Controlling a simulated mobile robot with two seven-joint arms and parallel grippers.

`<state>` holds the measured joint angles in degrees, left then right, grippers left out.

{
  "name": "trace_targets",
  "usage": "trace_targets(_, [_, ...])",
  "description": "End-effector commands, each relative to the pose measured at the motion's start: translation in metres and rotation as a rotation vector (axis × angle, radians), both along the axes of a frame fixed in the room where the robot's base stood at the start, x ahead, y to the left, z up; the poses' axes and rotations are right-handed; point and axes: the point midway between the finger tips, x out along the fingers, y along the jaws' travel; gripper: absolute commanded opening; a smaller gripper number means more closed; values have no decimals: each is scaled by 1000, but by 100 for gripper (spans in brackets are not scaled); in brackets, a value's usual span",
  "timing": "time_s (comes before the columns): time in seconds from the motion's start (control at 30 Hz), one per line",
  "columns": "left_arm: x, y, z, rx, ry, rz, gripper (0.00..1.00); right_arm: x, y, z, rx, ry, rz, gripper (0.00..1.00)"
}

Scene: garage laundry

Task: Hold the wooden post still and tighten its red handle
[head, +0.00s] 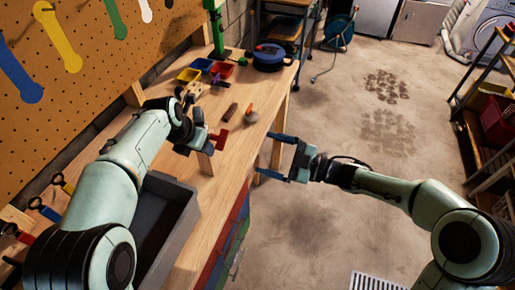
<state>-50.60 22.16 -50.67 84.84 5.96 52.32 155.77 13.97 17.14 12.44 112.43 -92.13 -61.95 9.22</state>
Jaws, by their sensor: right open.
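The wooden post (205,164) stands upright on the workbench, near its front edge. Its red handle (220,139) sticks out at the top on the right side. My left gripper (196,149) is at the top of the post, just left of the red handle. The arm hides part of it, so I cannot tell whether its fingers touch or grip the post. My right gripper (263,153) is open and empty. It is to the right of the red handle, apart from it, with its fingers pointing left toward the bench edge.
The workbench (215,225) carries a grey bin (181,228) at the near left. Small coloured trays (188,75), a blue round object (270,56) and a green stand (216,30) are farther back. A pegboard (75,100) rises at left. The floor right of the bench is open.

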Motion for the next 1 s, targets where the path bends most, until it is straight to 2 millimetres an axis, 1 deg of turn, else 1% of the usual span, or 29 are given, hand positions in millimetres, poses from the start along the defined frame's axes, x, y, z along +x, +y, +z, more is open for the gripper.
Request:
trace_targets(0.1, [0, 0, 1, -1, -3, 0, 14, -2, -4, 0, 0, 1, -1, 89])
trace_targets(0.4, [1, 0, 1, -1, -3, 0, 14, -2, -4, 0, -1, 0, 0, 89])
trace_targets(0.43, [1, 0, 1, -1, -3, 0, 59, -2, -4, 0, -1, 0, 0, 89])
trace_targets(0.47, [1, 0, 1, -1, -3, 0, 68, -2, -4, 0, -1, 0, 0, 89])
trace_targets(0.5, [0, 0, 1, -1, -3, 0, 82, -2, -4, 0, -1, 0, 0, 89])
trace_targets(0.53, [0, 0, 1, -1, -2, 0, 85, -2, -4, 0, -1, 0, 0, 89])
trace_targets(1.0, [0, 0, 2, 0, -1, -1, 85, -1, -4, 0, -1, 0, 0, 89])
